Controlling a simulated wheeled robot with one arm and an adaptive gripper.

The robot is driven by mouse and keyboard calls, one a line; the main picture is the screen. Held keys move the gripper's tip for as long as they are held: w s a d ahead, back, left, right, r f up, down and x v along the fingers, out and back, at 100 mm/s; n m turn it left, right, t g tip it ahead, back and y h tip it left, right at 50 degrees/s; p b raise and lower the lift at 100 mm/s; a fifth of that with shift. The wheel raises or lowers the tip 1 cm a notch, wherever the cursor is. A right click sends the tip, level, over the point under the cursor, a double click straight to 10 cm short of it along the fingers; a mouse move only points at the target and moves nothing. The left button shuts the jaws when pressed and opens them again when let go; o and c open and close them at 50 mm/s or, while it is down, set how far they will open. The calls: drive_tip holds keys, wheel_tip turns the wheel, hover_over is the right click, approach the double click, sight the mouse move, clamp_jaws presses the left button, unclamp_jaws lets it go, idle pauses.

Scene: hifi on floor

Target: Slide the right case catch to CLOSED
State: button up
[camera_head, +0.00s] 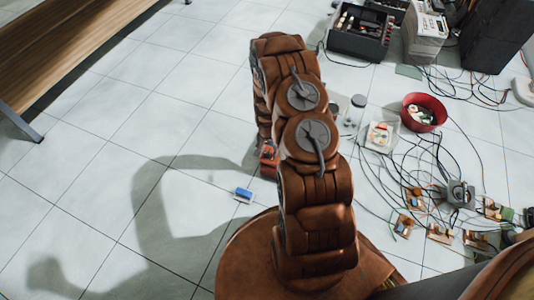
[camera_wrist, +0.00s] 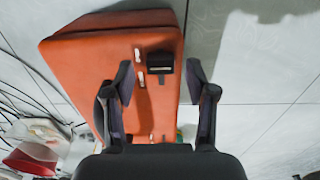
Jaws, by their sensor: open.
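The orange case (camera_wrist: 85,75) fills the middle and left of the wrist view. A black catch block (camera_wrist: 160,62) sits on its near face, with pale marks (camera_wrist: 139,55) to its left. Smaller light and dark marks (camera_wrist: 152,137) show lower on the same face; I cannot tell which is the right catch or read any label. My gripper (camera_wrist: 159,68) is open and empty, its fingers either side of the black block in the picture; contact cannot be told. In the head view my arm hides most of the case; a small orange-red part (camera_head: 268,158) shows beside it.
A blue block (camera_head: 243,194) lies on the tiles left of my arm. Right are a red bowl (camera_head: 424,112), a clear box (camera_head: 381,136), loose wires and small circuit boards (camera_head: 440,233). A wooden bench (camera_head: 70,45) stands upper left. The left floor is mostly clear.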

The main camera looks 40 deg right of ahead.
drive_tip(key=shift+f, duration=0.55)
drive_tip(key=shift+c, duration=0.2)
clamp_jaws()
